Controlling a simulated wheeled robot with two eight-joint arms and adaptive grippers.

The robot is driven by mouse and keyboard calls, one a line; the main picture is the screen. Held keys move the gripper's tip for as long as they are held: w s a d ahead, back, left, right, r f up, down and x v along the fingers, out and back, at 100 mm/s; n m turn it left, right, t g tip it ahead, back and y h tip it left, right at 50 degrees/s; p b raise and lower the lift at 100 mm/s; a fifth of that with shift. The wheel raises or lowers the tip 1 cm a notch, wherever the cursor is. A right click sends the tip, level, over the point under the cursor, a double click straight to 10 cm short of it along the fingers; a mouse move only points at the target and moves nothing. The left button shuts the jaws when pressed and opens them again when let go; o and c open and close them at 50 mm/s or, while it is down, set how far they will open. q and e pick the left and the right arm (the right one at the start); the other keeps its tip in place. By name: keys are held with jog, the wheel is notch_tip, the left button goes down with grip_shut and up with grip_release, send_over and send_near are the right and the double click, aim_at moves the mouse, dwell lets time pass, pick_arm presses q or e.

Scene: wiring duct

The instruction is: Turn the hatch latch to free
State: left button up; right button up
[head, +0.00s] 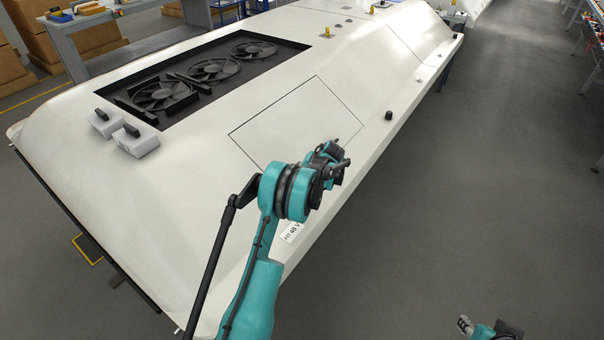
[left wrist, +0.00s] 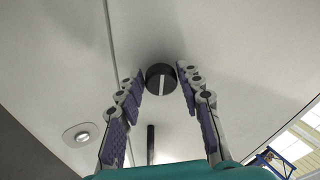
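The white hatch panel (head: 295,115), outlined by a thin dark seam, lies in the large white housing. In the left wrist view, a round black latch knob (left wrist: 160,77) with a pale line across it sits beside a seam. My left gripper (left wrist: 160,72) is open, its purple-padded fingers on either side of the knob with gaps showing; contact is not visible. In the head view my left gripper (head: 336,163) is over the hatch's near right corner, and its wrist hides what is beneath. My right gripper (head: 466,325) is at the bottom edge, away from the housing; its finger state is unclear.
Another view of a black knob (head: 389,115) shows right of the hatch; I cannot tell if it is the same one. A round fitting (left wrist: 82,135) lies left of the seam. Fans (head: 210,70) and two grey boxes (head: 134,138) are at left.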

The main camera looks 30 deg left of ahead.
pick_arm(q)
jog(key=shift+o, duration=0.5)
jog(key=v, duration=1.2)
jog(key=shift+r, duration=0.1)
